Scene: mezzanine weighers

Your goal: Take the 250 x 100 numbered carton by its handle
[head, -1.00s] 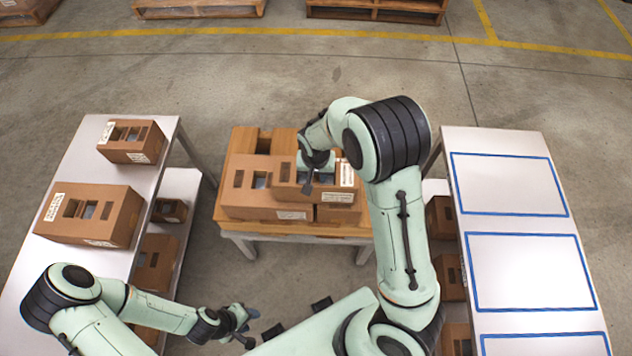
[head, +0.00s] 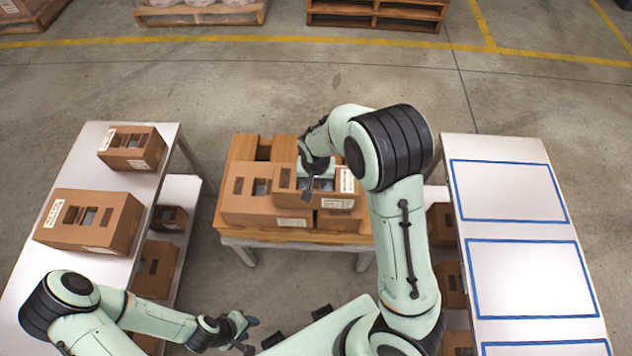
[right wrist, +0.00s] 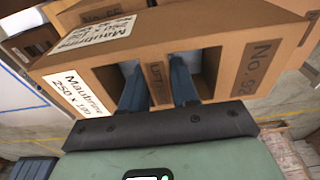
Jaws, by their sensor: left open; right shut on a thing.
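My right gripper (right wrist: 156,82) has a finger in each hole and is shut on this strip. In the head view the same carton (head: 325,200) is at the right of the stack on the wooden-topped table, under my right gripper (head: 308,184), which partly hides it. My left gripper (head: 246,332) is open and empty at the lower middle, away from the cartons.
More cartons lie beside and under it on the wooden table (head: 238,150). The left white table (head: 88,148) bears a small carton (head: 131,163) and a larger carton (head: 85,243). Cartons stand on lower shelves at both sides. The right white table (head: 505,148), with blue outlined rectangles, is empty.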

